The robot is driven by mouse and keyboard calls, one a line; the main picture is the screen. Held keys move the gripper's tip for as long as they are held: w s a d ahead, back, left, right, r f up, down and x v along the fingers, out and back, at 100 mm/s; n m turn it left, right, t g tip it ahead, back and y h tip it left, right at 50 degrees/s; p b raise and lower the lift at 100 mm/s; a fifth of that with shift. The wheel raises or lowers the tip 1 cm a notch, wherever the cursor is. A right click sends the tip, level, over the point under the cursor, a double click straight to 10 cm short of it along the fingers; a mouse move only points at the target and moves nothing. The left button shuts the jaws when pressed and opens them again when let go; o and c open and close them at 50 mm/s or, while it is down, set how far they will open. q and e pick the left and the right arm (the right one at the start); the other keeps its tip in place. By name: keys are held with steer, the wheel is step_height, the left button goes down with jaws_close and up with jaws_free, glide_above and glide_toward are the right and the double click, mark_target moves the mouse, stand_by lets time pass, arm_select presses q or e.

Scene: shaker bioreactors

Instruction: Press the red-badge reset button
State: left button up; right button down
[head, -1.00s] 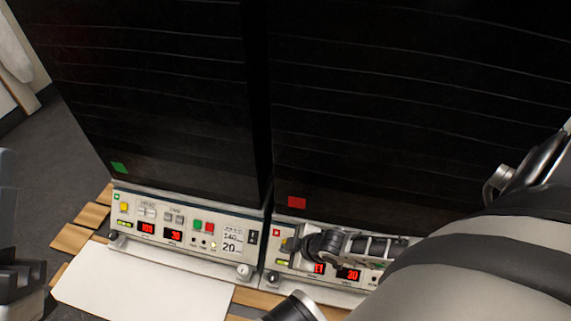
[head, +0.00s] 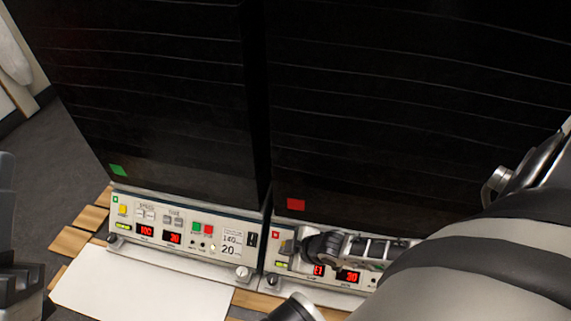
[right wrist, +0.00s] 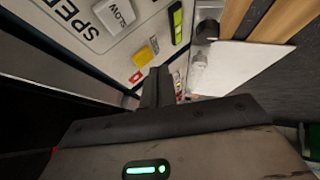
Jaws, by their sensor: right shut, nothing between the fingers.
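The right-hand shaker unit carries a red square (head: 296,204) on its dark front and a small red badge (head: 276,234) on its control panel. In the right wrist view a yellow button (right wrist: 146,55) sits close to the red badge (right wrist: 135,76). My right gripper (head: 288,246) is shut and empty, its tips at the panel's left end, hiding the button in the head view. In the right wrist view its fingers (right wrist: 157,75) end just beside the yellow button; I cannot tell whether they touch. My left gripper (head: 22,282) shows partly at the left edge, its jaws unclear.
The left-hand unit has a green square (head: 118,170) and its own panel with a yellow button (head: 123,210). A white board (head: 140,288) lies in front of it on wooden slats (head: 75,241). My right arm covers much of the right-hand panel.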

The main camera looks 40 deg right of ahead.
stand_by(0.8)
steer(key=shift+w+d+f, duration=0.25)
steer(key=shift+d+f, duration=0.05)
steer(key=shift+w+d+f, duration=0.15)
steer(key=shift+d+f, duration=0.05)
steer(key=shift+f, duration=0.1)
stand_by(0.7)
steer(key=shift+r, duration=0.1)
steer(key=shift+s+a+r+p, duration=0.4)
steer(key=shift+a+r+p, duration=0.1)
steer(key=shift+p, duration=0.45)
steer(key=s+a+r+p, duration=0.1)
steer(key=p, duration=0.1)
steer(key=s+a+r+p, duration=0.1)
steer(key=r+p, duration=0.1)
steer(key=p, duration=0.1)
steer(key=shift+s+a+r, duration=0.15)
steer(key=shift+a+r, duration=0.05)
steer(key=shift+a, duration=0.2)
